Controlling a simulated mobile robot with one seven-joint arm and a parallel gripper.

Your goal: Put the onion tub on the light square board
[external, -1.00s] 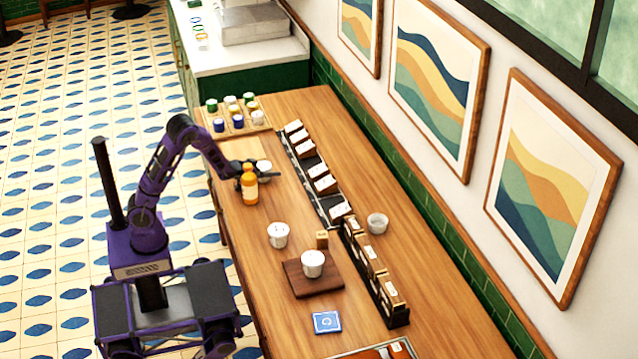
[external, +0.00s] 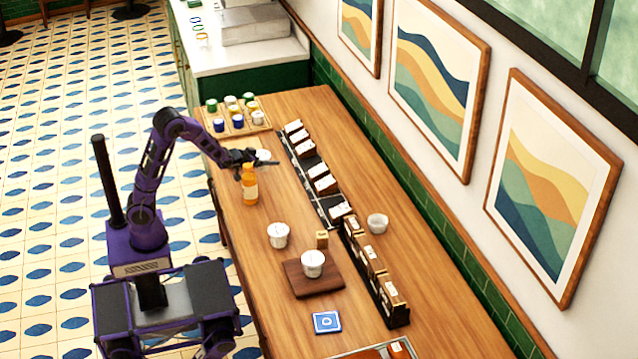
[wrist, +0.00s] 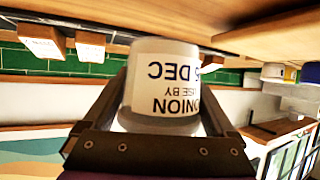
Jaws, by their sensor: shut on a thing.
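The onion tub (wrist: 160,85) is a white tub with a black-lettered label that reads ONION. It fills the middle of the wrist view, upside down in the picture. My gripper (wrist: 165,98) is shut on it, one finger on each side. In the external view my gripper (external: 252,157) is behind the orange bottle, with the tub (external: 264,155) at its tips.
An orange bottle (external: 250,188) stands just in front of my gripper. A row of labelled boxes (external: 305,147) runs along the right. A dark board (external: 300,284) holds a white tub (external: 313,262); another tub (external: 278,235) stands nearby.

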